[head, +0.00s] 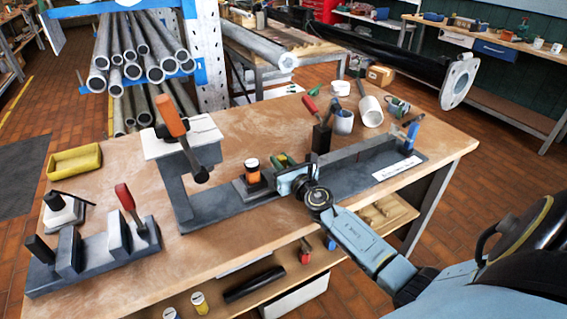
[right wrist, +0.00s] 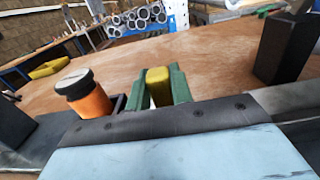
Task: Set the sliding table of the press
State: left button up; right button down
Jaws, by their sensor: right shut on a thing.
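The press (head: 203,160) stands on the table with a grey C-shaped frame, a pale top plate and an orange-handled lever (head: 171,116). Its dark base (head: 225,208) runs right under the sliding table (head: 240,188), which carries an orange jar with a dark lid (head: 252,172). The jar also shows in the right wrist view (right wrist: 88,98). The sliding table sits right of the press frame, not under it. My right gripper (head: 284,161) is at its right end. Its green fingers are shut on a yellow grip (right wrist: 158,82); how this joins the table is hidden. My left gripper is out of view.
A long rail (head: 355,152) with a white label (head: 397,168) and a blue piece (head: 411,136) extends right. A black block with red-handled tools (head: 321,138) and cups stand behind. A yellow tray (head: 74,161) and a clamp fixture (head: 95,255) are at left.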

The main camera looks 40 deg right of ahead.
jog(key=c, duration=1.2)
grip_release()
jog(key=shift+s+d, duration=0.1)
jog(key=shift+d, duration=0.2)
jog(key=shift+c, duration=0.2)
jog(key=shift+a, duration=0.1)
jog(key=s, duration=0.4)
jog(key=s+a, duration=0.1)
jog(key=s, duration=0.3)
jog(key=s+a, duration=0.1)
jog(key=s, duration=0.3)
jog(key=shift+s, duration=0.6)
